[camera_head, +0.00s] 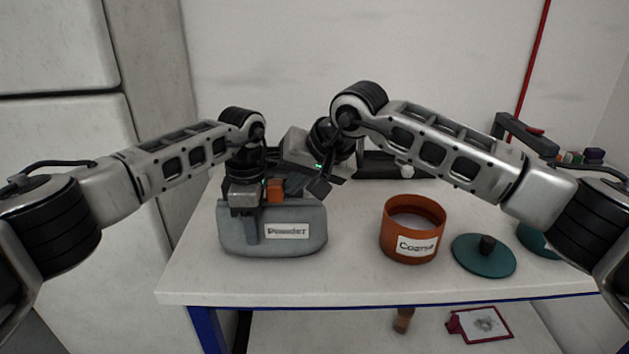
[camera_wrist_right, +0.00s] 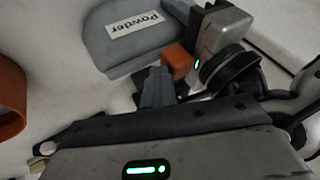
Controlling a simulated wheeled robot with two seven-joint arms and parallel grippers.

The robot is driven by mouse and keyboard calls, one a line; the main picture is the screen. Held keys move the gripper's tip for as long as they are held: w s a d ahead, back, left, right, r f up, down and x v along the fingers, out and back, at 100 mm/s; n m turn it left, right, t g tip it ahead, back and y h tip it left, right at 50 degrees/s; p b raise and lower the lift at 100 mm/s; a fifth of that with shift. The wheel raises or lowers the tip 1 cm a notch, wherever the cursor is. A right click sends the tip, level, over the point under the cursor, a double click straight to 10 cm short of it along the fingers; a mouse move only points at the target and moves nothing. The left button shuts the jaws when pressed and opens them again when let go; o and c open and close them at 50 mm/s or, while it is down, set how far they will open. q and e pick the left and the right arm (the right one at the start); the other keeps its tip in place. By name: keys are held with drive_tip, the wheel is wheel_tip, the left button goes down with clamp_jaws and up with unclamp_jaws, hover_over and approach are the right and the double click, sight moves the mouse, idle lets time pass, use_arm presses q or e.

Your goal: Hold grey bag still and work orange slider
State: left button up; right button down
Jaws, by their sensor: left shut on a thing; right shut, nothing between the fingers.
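The grey bag (camera_head: 290,248), labelled "Powder", stands upright on the table, left of centre. It also shows upper left in the right wrist view (camera_wrist_right: 122,52). The orange slider (camera_head: 274,190) is at the bag's top edge, close to my left gripper; it also shows in the right wrist view (camera_wrist_right: 178,60). My left gripper (camera_head: 248,228) is shut on the bag at its left upper part, a finger lying down its front. My right gripper (camera_head: 318,188) is shut and empty, right of the slider; its fingertips (camera_wrist_right: 158,78) appear close to the slider. Contact cannot be told.
An orange open tub (camera_head: 400,213) labelled "Coarse" stands right of the bag, and a teal lid (camera_head: 483,256) lies beside it. Another teal piece (camera_head: 540,240) is farther right, partly hidden by my right arm. The table front (camera_head: 330,285) is clear.

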idle(0.3)
drive_tip(key=shift+d, duration=0.35)
drive_tip(key=d, duration=0.3)
drive_tip(key=shift+d, duration=0.1)
drive_tip(key=v, duration=1)
use_arm(q)
drive_tip(key=o, duration=1.3)
